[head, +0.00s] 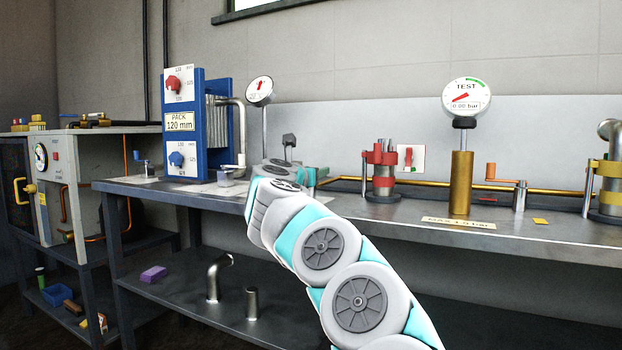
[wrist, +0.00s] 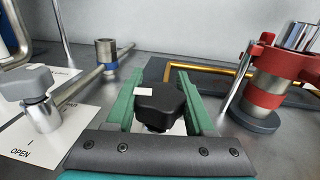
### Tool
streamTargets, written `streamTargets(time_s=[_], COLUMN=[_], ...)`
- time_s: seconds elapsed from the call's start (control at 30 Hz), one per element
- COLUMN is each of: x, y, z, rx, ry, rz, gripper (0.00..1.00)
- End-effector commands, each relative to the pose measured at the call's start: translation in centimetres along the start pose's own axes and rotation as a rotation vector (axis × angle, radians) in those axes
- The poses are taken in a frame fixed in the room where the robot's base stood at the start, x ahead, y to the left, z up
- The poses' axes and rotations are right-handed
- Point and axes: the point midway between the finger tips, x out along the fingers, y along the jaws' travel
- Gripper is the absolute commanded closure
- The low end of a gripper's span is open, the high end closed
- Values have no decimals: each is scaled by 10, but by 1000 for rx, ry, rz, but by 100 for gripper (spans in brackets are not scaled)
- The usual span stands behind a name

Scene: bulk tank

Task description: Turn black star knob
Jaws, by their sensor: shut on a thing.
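The black star knob (wrist: 160,101) shows in the wrist view, between the two green fingers of my gripper (wrist: 162,92). It is dark and lobed, with a small white mark on its upper left. The fingers are shut on its sides, and its underside is mostly hidden by my gripper's body. In the head view my gripper (head: 300,173) is over the bench, between the blue plate pack and the red-collared cylinder. I cannot make out the held knob clearly there.
A grey handle (wrist: 30,84) on a metal stem stands left, beside an OPEN label (wrist: 22,151). A red-collared cylinder (wrist: 263,88) stands close on the right. A yellow pipe (wrist: 215,68) runs behind. The blue plate pack (head: 222,102) and TEST gauge (head: 466,97) stand farther off.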

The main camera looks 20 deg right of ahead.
Motion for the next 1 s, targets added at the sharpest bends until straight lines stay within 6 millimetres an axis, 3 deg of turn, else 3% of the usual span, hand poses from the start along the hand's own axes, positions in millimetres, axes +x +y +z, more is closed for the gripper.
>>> streamTargets(time_s=[1.0], x=[-4], y=[-14], z=[6], rx=[-4], ry=[-4], rz=[-543], gripper=[100])
